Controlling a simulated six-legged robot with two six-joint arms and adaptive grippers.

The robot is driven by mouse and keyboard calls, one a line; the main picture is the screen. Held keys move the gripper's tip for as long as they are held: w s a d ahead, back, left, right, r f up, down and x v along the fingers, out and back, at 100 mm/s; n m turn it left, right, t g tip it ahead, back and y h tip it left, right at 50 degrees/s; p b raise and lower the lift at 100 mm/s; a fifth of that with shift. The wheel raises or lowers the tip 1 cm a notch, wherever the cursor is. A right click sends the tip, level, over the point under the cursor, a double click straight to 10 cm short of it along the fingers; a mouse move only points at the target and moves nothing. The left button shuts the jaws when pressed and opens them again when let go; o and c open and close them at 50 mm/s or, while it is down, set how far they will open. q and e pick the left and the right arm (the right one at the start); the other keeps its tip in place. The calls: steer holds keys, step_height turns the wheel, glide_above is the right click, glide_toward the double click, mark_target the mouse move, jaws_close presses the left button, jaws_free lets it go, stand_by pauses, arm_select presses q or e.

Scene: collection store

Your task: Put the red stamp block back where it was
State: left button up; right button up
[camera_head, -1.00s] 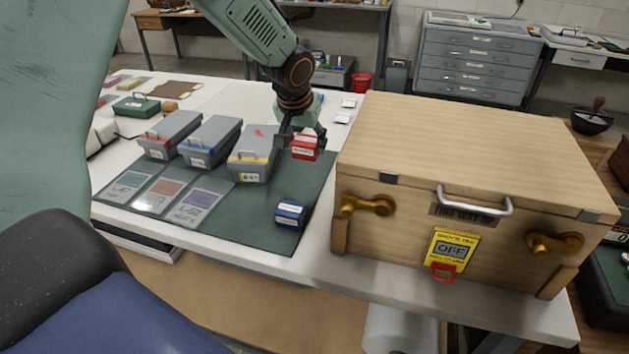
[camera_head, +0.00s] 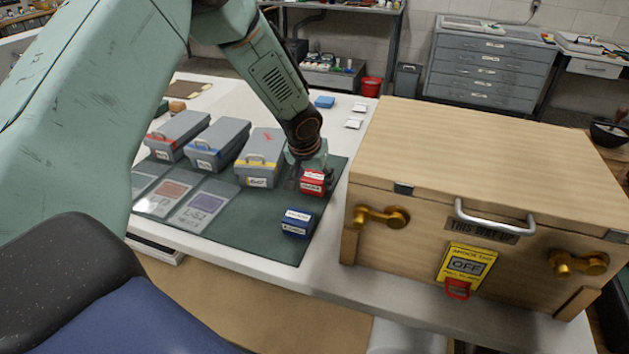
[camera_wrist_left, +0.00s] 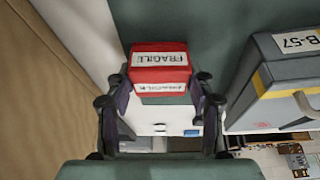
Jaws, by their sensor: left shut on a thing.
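The red stamp block (camera_head: 313,181) with white FRAGILE labels is held by my left gripper (camera_head: 300,172), which is shut on it. In the left wrist view the red block (camera_wrist_left: 160,72) sits between the two fingertips (camera_wrist_left: 160,88). The block is over or on the dark green mat (camera_head: 262,228), near its right edge; I cannot tell whether it touches. A blue block (camera_head: 297,222) with white labels stands on the mat in front of the red one. My right gripper is not in view.
Several grey boxes stand left of the gripper; the nearest has a yellow band (camera_head: 261,156). Labelled cards (camera_head: 201,210) lie in front of them. A large wooden crate (camera_head: 470,150) stands close on the right. Bare mat lies around the blue block.

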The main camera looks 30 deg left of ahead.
arm_select(q)
steer(key=shift+f, duration=0.45)
steer(key=shift+d+r, duration=0.35)
steer(key=shift+d, duration=0.3)
steer(key=shift+c, duration=0.4)
steer(key=shift+a+f, duration=0.1)
steer(key=shift+f, duration=0.05)
steer(key=o, duration=0.8)
steer(key=shift+a+f, duration=0.3)
steer(key=shift+a, duration=0.1)
steer(key=shift+o, duration=0.9)
steer(key=shift+d, duration=0.1)
steer(key=shift+d+r, duration=0.25)
steer(key=shift+d, duration=0.05)
steer(key=shift+a, duration=0.3)
steer(key=shift+r, duration=0.4)
steer(key=v, duration=1.1)
steer(key=shift+s+d+r, duration=0.2)
steer(key=shift+s+d, duration=0.05)
steer(key=shift+a, duration=0.1)
